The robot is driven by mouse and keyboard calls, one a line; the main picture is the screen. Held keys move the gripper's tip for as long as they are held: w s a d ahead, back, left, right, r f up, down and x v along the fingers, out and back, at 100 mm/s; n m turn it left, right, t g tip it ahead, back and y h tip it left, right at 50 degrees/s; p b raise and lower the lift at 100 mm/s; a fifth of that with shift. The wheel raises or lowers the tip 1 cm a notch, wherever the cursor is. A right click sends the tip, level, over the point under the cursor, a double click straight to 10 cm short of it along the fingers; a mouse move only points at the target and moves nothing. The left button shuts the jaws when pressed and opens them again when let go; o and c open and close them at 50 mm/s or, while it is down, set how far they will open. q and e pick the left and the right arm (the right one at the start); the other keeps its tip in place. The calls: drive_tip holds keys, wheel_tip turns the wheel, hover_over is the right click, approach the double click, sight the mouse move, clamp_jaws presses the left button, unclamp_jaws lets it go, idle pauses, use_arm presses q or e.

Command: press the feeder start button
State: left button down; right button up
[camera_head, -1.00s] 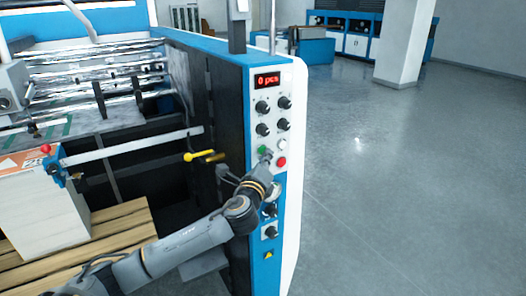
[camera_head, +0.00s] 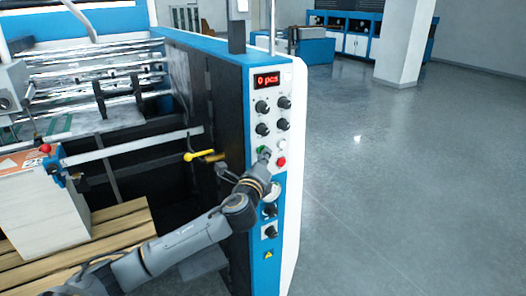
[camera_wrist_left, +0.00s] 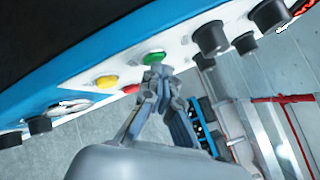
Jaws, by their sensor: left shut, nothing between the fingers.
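The control panel (camera_head: 267,105) is on the end of the machine. A green button (camera_head: 261,149) sits on its lower middle part, left of a red button (camera_head: 281,161). My left gripper (camera_head: 264,156) is shut and empty, with its fingertips right at the green button. In the left wrist view, the green button (camera_wrist_left: 154,58) shows just beyond the fingertips (camera_wrist_left: 163,74). I cannot tell whether they touch it or whether it is pressed in. The display (camera_head: 268,80) reads "0 pcs". My right gripper is not in view.
Several black knobs (camera_head: 262,107) surround the buttons. A yellow button (camera_wrist_left: 107,81) is close to the fingers in the left wrist view. A yellow-handled lever (camera_head: 198,156) and a paper stack (camera_head: 45,215) are left of the panel. The floor (camera_head: 400,180) to the right is clear.

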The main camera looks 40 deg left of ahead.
use_arm(q)
drive_tip(key=shift+d+r, duration=0.1)
drive_tip(key=shift+s+d, duration=0.35)
drive_tip(key=shift+d, duration=0.25)
